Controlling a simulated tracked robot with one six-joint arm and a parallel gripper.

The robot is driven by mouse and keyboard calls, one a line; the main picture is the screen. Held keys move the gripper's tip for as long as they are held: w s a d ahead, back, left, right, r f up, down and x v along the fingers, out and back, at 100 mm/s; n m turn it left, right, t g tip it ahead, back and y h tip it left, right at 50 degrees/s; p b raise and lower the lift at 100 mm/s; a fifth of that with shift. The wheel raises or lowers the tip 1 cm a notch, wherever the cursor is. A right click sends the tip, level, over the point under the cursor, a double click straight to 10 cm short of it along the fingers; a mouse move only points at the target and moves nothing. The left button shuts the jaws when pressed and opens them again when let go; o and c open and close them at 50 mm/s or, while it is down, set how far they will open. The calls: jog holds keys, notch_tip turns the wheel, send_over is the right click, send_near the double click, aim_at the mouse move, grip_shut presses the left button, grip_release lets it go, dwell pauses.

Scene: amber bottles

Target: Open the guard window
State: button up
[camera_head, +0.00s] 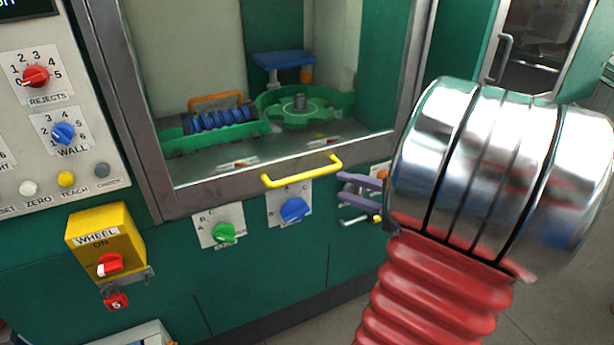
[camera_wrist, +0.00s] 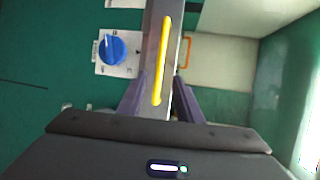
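The guard window (camera_head: 240,188) is a grey metal-framed pane in the green machine. Its lower bar sits low, just above the dials, so it looks closed. A yellow bar handle (camera_head: 302,173) is fixed to that bar. In the wrist view the handle (camera_wrist: 161,62) runs lengthwise on the grey bar, ahead of my gripper and in line with the gap between its fingers. My gripper (camera_head: 360,190) has purple fingers, apart and empty, to the right of the handle in the head view. They also show in the wrist view (camera_wrist: 158,97). I see no contact with the handle.
Below the window are a green dial (camera_head: 225,233) and a blue dial (camera_head: 294,209). A yellow WHEEL switch box (camera_head: 105,243) juts out at left. Behind the window are a green star wheel (camera_head: 300,108) and a blue screw (camera_head: 220,119). My arm covers the right side.

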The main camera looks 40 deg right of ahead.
aim_at(308, 176)
jog(key=x, duration=1.3)
jog(key=shift+r, duration=0.1)
jog(key=shift+c, duration=0.4)
grip_shut()
